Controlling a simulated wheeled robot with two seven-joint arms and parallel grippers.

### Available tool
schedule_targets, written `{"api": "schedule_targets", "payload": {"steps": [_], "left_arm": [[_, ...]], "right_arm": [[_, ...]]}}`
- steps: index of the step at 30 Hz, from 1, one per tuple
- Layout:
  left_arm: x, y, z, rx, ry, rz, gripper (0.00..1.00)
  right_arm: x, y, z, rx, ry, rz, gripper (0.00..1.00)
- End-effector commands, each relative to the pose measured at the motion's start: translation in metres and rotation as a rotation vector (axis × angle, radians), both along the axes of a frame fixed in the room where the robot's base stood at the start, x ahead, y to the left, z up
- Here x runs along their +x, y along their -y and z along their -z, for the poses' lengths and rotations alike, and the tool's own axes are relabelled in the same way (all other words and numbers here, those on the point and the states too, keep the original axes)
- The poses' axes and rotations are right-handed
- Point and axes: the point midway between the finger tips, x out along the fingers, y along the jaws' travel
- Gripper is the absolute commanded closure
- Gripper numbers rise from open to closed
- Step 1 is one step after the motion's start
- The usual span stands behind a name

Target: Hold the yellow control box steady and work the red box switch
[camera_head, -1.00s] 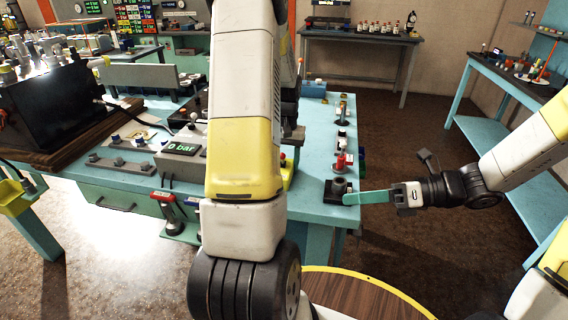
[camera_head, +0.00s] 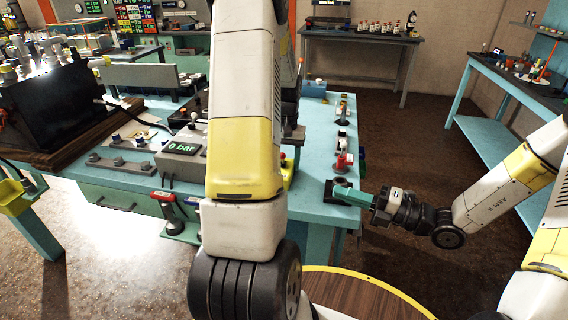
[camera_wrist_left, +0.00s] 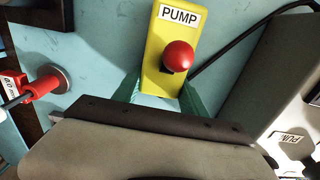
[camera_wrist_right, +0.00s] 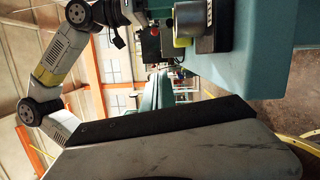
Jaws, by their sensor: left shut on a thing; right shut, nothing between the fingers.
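The yellow control box (camera_wrist_left: 163,52) carries a PUMP label and a red mushroom switch (camera_wrist_left: 178,56). In the left wrist view it lies between the green fingers of my left gripper (camera_wrist_left: 160,90), which is shut on it. In the head view only a strip of the box (camera_head: 288,172) shows beside my left arm, which hides that gripper. My right gripper (camera_head: 345,191) is shut and empty at the table's right front corner, apart from the box. In the right wrist view its fingers (camera_wrist_right: 157,88) are together.
A black block with a grey knob (camera_head: 340,183) stands at the table corner by my right fingertips; I cannot tell whether they touch. A black cable (camera_wrist_left: 235,45) runs right. A pressure display (camera_head: 182,148) reads 0 bar.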

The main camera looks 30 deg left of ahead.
Motion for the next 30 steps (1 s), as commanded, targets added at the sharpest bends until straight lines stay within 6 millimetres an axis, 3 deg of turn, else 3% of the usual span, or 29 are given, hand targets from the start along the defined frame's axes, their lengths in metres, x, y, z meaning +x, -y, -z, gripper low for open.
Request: {"api": "schedule_targets", "payload": {"steps": [5,27,30], "left_arm": [[0.000,0.000,0.000,0.000,-0.001,0.000,0.96],[0.000,0.000,0.000,0.000,-0.001,0.000,0.96],[0.000,0.000,0.000,0.000,-0.001,0.000,0.96]], "right_arm": [[-0.001,-0.024,-0.001,0.001,0.001,-0.006,1.00],[-0.001,-0.186,-0.007,0.000,0.002,-0.006,1.00],[0.004,-0.199,-0.008,0.000,0.003,0.000,1.00]]}}
